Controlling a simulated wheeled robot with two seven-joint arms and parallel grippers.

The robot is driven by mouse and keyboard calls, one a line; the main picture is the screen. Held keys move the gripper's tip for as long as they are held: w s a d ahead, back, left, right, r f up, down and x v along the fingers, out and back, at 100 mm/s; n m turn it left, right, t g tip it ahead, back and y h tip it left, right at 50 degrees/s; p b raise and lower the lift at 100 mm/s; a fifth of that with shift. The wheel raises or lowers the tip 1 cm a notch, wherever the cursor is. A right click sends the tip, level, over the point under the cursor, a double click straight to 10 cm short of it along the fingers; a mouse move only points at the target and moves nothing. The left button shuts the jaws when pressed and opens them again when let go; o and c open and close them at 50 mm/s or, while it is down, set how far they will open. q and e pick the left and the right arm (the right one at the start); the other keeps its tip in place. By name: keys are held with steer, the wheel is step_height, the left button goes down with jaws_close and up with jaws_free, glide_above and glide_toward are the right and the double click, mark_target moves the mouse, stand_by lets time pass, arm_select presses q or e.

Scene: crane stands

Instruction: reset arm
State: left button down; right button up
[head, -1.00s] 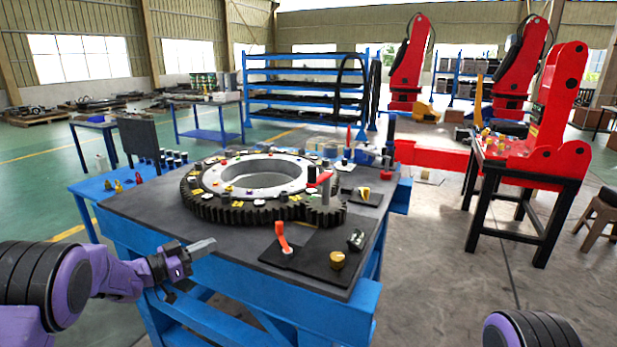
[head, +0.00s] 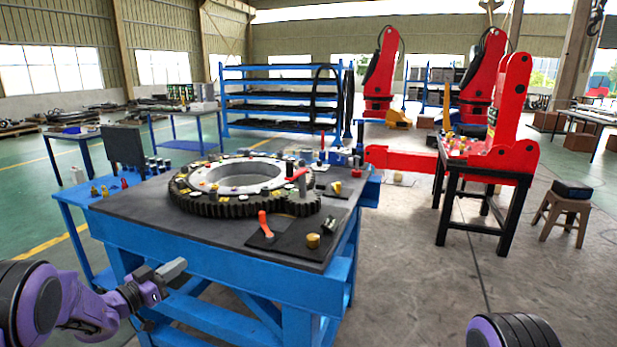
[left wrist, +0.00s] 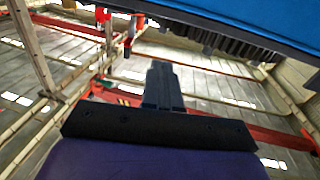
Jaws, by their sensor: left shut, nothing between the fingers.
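My left gripper (head: 173,269) is at the lower left of the head view, in front of the blue workbench's near left corner. Its fingers are shut together with nothing between them. In the left wrist view the shut fingers (left wrist: 162,84) point away from the camera and touch nothing. My right arm (head: 515,330) shows only as a purple and black link at the bottom right edge. The right gripper is out of view.
The blue workbench (head: 225,262) carries a large dark gear ring (head: 205,203), an orange-handled part (head: 265,224) and a yellow knob (head: 313,241). A black table (head: 490,174) with red machinery and a stool (head: 566,207) stand at right. The floor (head: 420,290) between is clear.

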arm_select(q)
steer(key=s+f+n+g+y, duration=0.5)
steer(key=s+f+n+y, duration=0.6)
steer(key=s+f, duration=1.1)
steer(key=s+d+f+g, duration=0.1)
steer(key=s+f+g, duration=0.1)
steer(key=s, duration=0.6)
steer(key=s+d+f+n+g+y, duration=0.1)
steer(key=s+f+g, duration=0.2)
steer(key=s, duration=0.5)
steer(key=s+d+f+g, duration=0.1)
steer(key=s+f, duration=0.3)
steer(key=s, duration=0.5)
steer(key=shift+d+f+g, duration=0.15)
steer(key=shift+f+g, duration=0.2)
steer(key=shift+g, duration=0.45)
steer(key=shift+s, duration=0.1)
